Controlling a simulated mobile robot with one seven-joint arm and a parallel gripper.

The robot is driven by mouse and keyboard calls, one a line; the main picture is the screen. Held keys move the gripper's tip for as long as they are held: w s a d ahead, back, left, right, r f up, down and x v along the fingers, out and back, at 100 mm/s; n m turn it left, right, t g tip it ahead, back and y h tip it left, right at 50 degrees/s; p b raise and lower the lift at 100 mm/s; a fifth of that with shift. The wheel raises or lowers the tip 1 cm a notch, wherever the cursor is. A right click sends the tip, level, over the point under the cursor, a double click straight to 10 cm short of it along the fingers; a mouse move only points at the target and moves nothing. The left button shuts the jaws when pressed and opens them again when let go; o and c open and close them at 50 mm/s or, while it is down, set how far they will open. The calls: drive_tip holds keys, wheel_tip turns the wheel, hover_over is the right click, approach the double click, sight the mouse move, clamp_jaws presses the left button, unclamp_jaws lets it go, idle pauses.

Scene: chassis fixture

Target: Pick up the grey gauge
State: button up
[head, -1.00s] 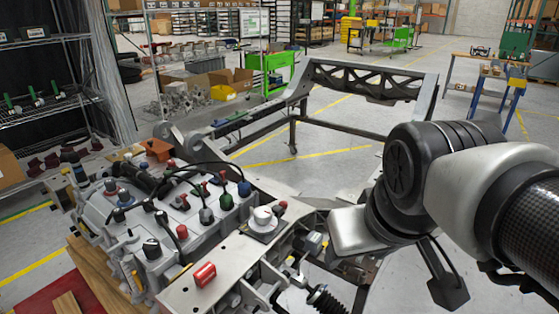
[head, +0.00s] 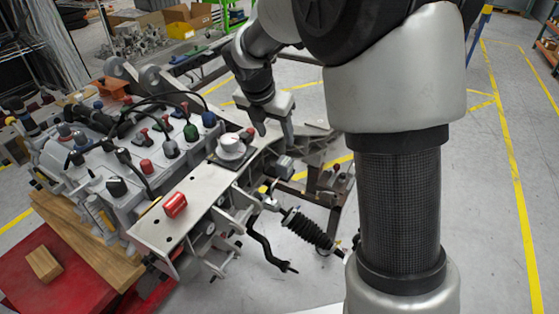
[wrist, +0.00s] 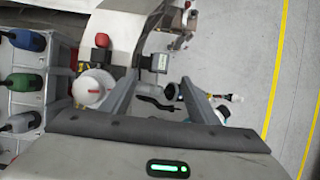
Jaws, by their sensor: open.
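The gauge (head: 231,146) is a round, pale grey-white drum with a small red mark on a dark square base. It stands upright on the metal plate at the right end of the engine block. My gripper (head: 272,125) is to its right in the head view, pointing down. In the wrist view my gripper (wrist: 159,80) is open, with nothing held between the fingers. There the gauge (wrist: 92,88) lies just left of the left finger, outside the jaws, and that finger hides part of its right edge. I cannot tell the height gap.
Blue and green (head: 208,119) connectors and black hoses crowd the engine to the left. A grey box connector (head: 283,167) and a black ribbed damper (head: 309,228) are right of the plate. Open floor lies further right.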

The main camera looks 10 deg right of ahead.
drive_tip(key=b, duration=0.2)
approach(284, 161)
drive_tip(key=x, duration=0.5)
drive_tip(key=shift+w, duration=0.15)
drive_tip(key=b+x, duration=0.1)
drive_tip(key=x, duration=0.4)
drive_tip(key=shift+f+b, duration=0.2)
drive_tip(key=shift+b, duration=0.2)
drive_tip(key=shift+r, duration=0.1)
drive_tip(key=c, duration=1.3)
drive_tip(key=shift+c, duration=0.4)
